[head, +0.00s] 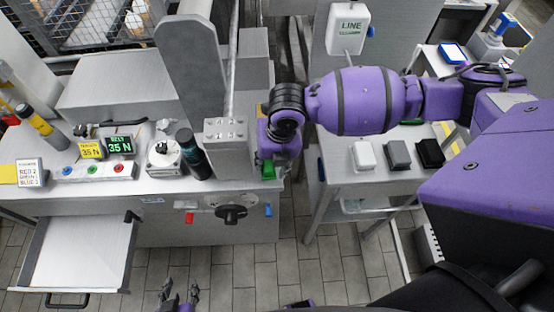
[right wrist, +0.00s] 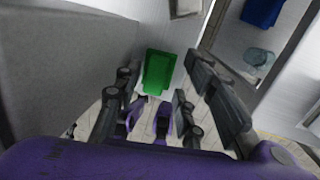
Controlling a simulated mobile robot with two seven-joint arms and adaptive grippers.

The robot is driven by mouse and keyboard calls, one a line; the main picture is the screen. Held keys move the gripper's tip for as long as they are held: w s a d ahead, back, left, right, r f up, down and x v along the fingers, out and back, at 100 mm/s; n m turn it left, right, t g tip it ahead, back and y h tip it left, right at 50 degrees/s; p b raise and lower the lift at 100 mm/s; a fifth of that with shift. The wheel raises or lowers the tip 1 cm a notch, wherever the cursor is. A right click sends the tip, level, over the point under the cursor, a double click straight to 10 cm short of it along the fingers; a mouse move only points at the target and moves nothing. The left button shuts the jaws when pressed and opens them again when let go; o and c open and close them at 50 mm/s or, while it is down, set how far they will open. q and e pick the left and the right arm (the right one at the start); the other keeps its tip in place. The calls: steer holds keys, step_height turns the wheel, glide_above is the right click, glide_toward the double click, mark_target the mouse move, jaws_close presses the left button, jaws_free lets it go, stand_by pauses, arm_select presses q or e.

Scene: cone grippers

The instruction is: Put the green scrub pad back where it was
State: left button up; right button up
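The green scrub pad (head: 267,171) shows in the head view just below my right gripper, at the right end of the left bench. In the right wrist view the green pad (right wrist: 158,72) lies beyond the fingertips, roughly between them, with gaps visible on both sides. My right gripper (right wrist: 160,85) looks open, its dark fingers spread apart. In the head view its fingers are mostly hidden by the purple wrist. My left gripper (head: 180,292) is at the bottom of the head view, low over the floor, open and empty.
White (head: 365,155), grey (head: 398,154) and black (head: 430,153) blocks lie on the right table (head: 345,182). An open drawer (head: 82,255) juts out at lower left. Tiled floor separates the benches.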

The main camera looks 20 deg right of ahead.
step_height(320, 180, up, 8)
steer(key=d, duration=0.1)
steer(key=shift+w+d+f+b, duration=0.15)
steer(key=shift+d+b, duration=0.15)
steer(key=shift+d, duration=0.1)
